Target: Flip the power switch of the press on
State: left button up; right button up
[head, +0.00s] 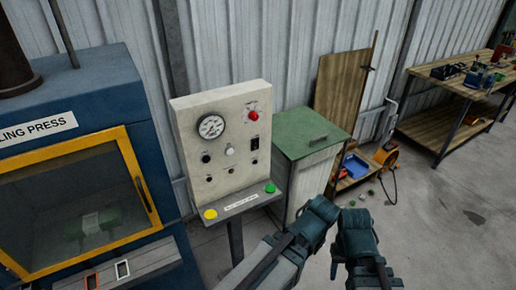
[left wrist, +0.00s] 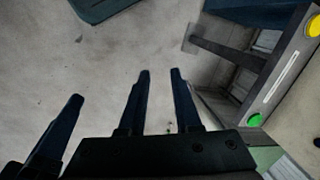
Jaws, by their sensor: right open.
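The press (head: 60,95) is a blue machine with a yellow-framed window at the left of the head view. Its cream control panel (head: 185,125) stands to the right. A small black switch (head: 254,143), apparently the power switch, sits on the panel's right side below a red button (head: 254,116); its position is too small to read. My right gripper (head: 372,276) is low in the head view, right of the panel and apart from it, open and empty. My left gripper (left wrist: 160,80) has spread, empty fingers over bare floor in the left wrist view, beside the panel's ledge.
The ledge (head: 240,206) below the panel carries a yellow button (head: 210,214) and a green button (head: 269,187). A green-topped cabinet (head: 310,130) stands right of the panel. A workbench (head: 455,95) is at the far right. The floor (head: 440,235) at right is mostly clear.

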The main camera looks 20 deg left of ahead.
pick_arm(q)
jog(key=w+a, duration=0.1)
jog(key=w+a+f+t+y+b, duration=0.1)
jog(key=w+a+y+b, duration=0.1)
jog(key=w+a, duration=0.1)
jog(key=shift+w+f, duration=0.1)
jog(key=shift+f, duration=0.25)
grip_shut()
jog(key=w+a+r+t+y+b, duration=0.2)
jog(key=w+a+t+y+b, duration=0.1)
jog(key=w+a+y+b, duration=0.25)
jog(key=w+a+r+m+t+y+b, duration=0.3)
jog(key=w+r+t+y+b, duration=0.2)
jog(key=w+r, duration=0.5)
jog(key=shift+r+m+t+y, duration=0.2)
jog(key=shift+m+t+y, duration=0.25)
jog(key=shift+t, duration=0.95)
